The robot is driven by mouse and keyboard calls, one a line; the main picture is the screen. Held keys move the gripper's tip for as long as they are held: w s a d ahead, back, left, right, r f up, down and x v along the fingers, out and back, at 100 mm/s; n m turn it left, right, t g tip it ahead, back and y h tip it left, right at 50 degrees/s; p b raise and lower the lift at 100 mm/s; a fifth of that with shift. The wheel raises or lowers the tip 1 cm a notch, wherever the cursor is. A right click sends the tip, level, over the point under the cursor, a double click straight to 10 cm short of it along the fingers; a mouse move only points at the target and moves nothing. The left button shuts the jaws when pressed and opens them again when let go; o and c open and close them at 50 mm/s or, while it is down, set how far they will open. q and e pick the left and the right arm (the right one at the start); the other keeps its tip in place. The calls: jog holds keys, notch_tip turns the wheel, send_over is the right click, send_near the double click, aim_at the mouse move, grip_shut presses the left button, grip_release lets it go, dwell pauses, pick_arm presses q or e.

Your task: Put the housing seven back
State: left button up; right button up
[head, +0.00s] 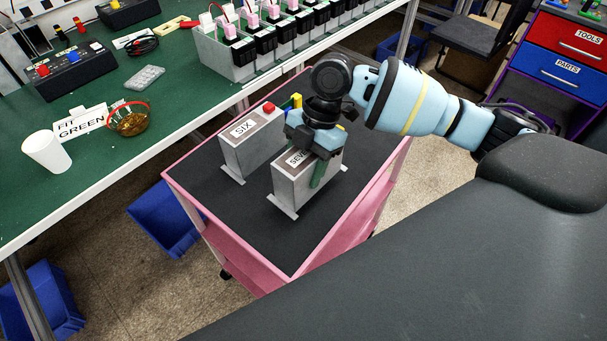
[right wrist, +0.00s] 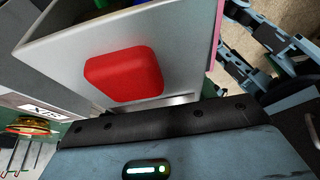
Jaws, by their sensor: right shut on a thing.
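Housing seven (head: 292,188) is a grey box with a "SEV…" label on top, partly hidden by my gripper. It is upright over the cart's black top; I cannot tell whether its feet touch it. My right gripper (head: 317,160) reaches down over it and is shut on it. In the right wrist view a grey housing face with a red block (right wrist: 124,76) fills the upper part, close to the gripper body. Housing six (head: 247,150), grey with a "SIX" label and a red button, stands just left of it. My left gripper is out of view.
The pink cart (head: 225,238) has a free black top in front and to the right. The green workbench (head: 185,100) along the left holds a row of grey housings (head: 225,58), a white cup (head: 47,151), an amber bowl (head: 129,120) and a "FIT GREEN" sign (head: 82,122). A drawer cabinet (head: 572,68) stands at the right.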

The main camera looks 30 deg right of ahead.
notch_tip(320, 180, down, 3)
jog(key=shift+f, duration=0.15)
jog(key=shift+f, duration=0.15)
jog(key=o, duration=1.4)
jog(key=shift+c, duration=0.2)
jog(key=v, duration=1.2)
